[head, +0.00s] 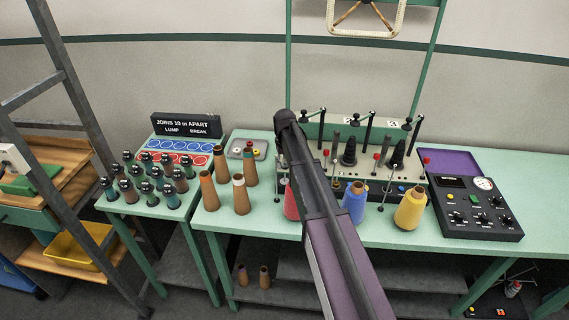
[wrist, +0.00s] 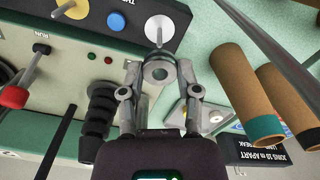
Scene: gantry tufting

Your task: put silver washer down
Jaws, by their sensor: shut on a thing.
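A pale silver disc with a thin post (wrist: 158,29) lies just beyond the fingertips. In the head view my arm hides the gripper and the washer.
A small grey tray (head: 235,154) with coloured pieces sits left of my arm. Brown cones (head: 209,191) stand near it, and also show close by in the wrist view (wrist: 247,92). Blue (head: 354,202) and yellow (head: 411,208) thread cones stand right. A control box (head: 478,226) is farther right.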

